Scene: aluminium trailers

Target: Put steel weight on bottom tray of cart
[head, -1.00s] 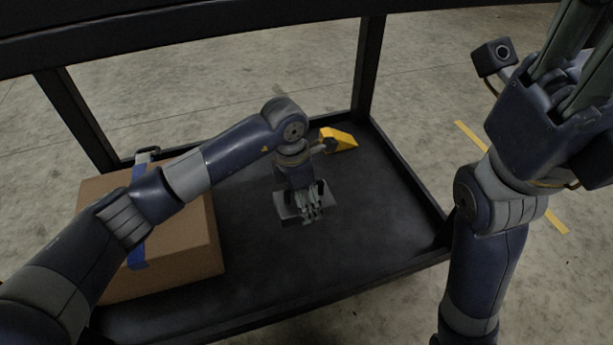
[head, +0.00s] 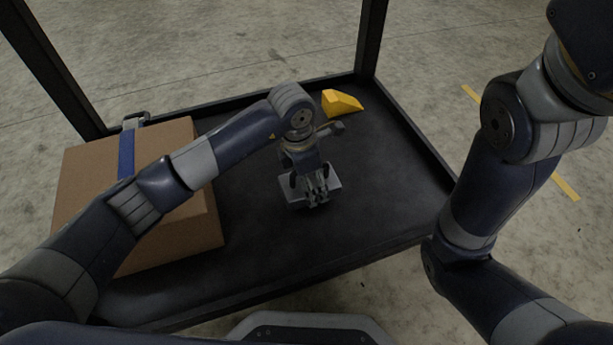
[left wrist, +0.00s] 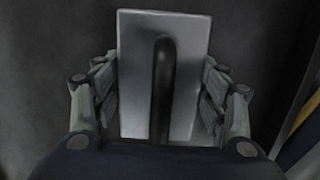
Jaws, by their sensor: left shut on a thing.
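The steel weight (head: 328,187) is a grey metal block low over the black bottom tray (head: 250,235) of the cart; I cannot tell whether it touches the tray. My left gripper (head: 318,197) reaches down over it and is shut on it. In the left wrist view the weight (left wrist: 190,80) is a pale rectangular plate with a dark bar-like handle (left wrist: 162,85) along its middle. The gripper fingers (left wrist: 160,95) lie on both sides of the weight. My right gripper is out of view; only my right arm shows at the right.
A brown cardboard box (head: 85,190) with a blue strap stands on the tray's left part. A yellow wedge-shaped thing (head: 341,103) lies near the back right corner. Dark cart posts (head: 371,40) rise at the back. The tray's right part is clear.

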